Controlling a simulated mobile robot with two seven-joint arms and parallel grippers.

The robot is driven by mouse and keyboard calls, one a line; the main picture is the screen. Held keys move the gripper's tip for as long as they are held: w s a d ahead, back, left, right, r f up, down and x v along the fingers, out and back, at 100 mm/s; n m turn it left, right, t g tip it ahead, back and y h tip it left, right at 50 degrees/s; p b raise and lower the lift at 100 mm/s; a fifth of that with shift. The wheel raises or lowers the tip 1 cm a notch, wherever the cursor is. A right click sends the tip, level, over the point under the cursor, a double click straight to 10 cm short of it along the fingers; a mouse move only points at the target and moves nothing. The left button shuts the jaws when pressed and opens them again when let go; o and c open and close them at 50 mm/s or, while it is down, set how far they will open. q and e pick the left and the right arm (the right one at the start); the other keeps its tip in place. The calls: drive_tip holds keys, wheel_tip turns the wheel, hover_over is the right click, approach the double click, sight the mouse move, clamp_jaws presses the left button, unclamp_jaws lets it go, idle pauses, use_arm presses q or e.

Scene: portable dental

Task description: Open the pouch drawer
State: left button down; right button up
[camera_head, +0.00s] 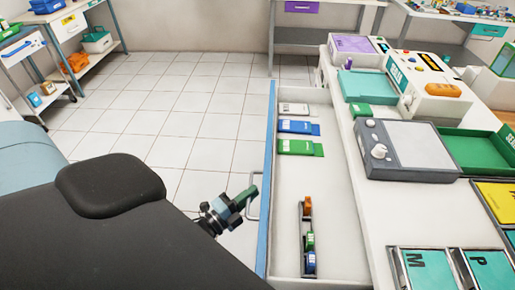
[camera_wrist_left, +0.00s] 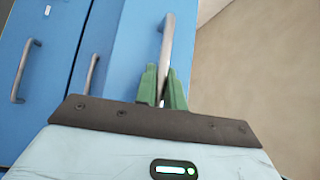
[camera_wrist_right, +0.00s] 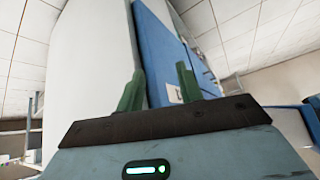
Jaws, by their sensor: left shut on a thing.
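A long white drawer (camera_head: 335,195) with a blue front (camera_head: 267,180) stands pulled out from under the counter in the head view. Flat grey, blue and green packs (camera_head: 296,127) lie in its far part. My left gripper (camera_head: 244,197) is at the handle (camera_head: 253,206) on the drawer's front. In the left wrist view its green fingers (camera_wrist_left: 162,90) are shut around the metal bar handle (camera_wrist_left: 167,45). My right gripper (camera_wrist_right: 158,85) shows only in the right wrist view. Its green fingers are apart with nothing held between them. I cannot read any label naming the drawer.
A narrow rack (camera_head: 308,240) with orange, green and blue items stands in the drawer's near part. The counter (camera_head: 375,215) to the right carries a grey device (camera_head: 405,148), a green tray (camera_head: 478,152) and a sealing machine (camera_head: 422,85). Tiled floor (camera_head: 190,115) left of the drawer is clear.

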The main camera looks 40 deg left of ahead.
idle(0.3)
use_arm(q)
drive_tip(key=c, duration=1.5)
unclamp_jaws()
drive_tip(key=shift+s, duration=0.15)
drive_tip(key=b+v, duration=0.1)
drive_tip(key=v, duration=0.6)
drive_tip(key=shift+s, duration=0.3)
drive_tip(key=shift+a, duration=0.1)
